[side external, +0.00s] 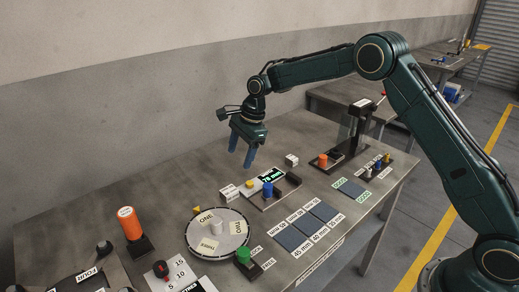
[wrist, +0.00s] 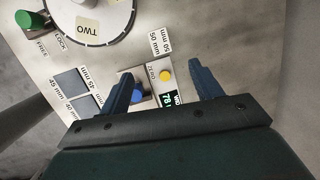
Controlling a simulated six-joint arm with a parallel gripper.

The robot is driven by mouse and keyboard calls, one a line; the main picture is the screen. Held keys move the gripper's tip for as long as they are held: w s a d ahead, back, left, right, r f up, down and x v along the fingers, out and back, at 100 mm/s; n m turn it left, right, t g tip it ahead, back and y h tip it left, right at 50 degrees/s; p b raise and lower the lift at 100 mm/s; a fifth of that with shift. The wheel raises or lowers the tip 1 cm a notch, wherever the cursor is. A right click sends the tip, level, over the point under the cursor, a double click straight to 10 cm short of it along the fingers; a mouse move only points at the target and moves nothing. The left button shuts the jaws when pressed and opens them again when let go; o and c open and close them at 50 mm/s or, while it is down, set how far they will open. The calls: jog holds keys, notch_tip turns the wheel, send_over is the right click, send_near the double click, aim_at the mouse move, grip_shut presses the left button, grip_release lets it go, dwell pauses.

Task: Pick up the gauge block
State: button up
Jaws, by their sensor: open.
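A small white block marked 50 mm (side external: 228,191), which looks like the gauge block, lies on the table left of the display device. In the wrist view the white 50 mm block (wrist: 158,43) shows just beyond and between my fingertips. My gripper (side external: 241,158) is open and empty, pointing down, well above the table. In the wrist view my gripper (wrist: 161,70) has its two blue fingers spread apart. Another small white block (side external: 291,160) lies behind the device; its marking is too small to read.
The display device (side external: 285,192) has a blue knob (side external: 267,189) and a yellow button. A round turntable (side external: 205,251) with numbered labels stands in front, beside a green knob (side external: 243,256). Blue-grey pads (side external: 308,224) with mm labels lie to the right. An orange cylinder (side external: 128,223) stands at left.

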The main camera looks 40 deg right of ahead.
send_over(229, 190)
jog(key=s+d, duration=0.1)
jog(key=d, duration=0.1)
jog(key=x, duration=0.2)
jog(key=d+x, duration=0.1)
jog(key=x, duration=0.2)
jog(key=s+x, duration=0.1)
jog(key=x, duration=0.1)
jog(key=shift+s+d+f, duration=0.1)
jog(key=shift+f, duration=0.5)
jog(key=shift+x, duration=2.6)
jog(key=shift+c, duration=0.4)
jog(key=shift+r, duration=0.1)
grip_shut()
jog(key=shift+r, duration=0.1)
notch_tip(229, 190, up, 20)
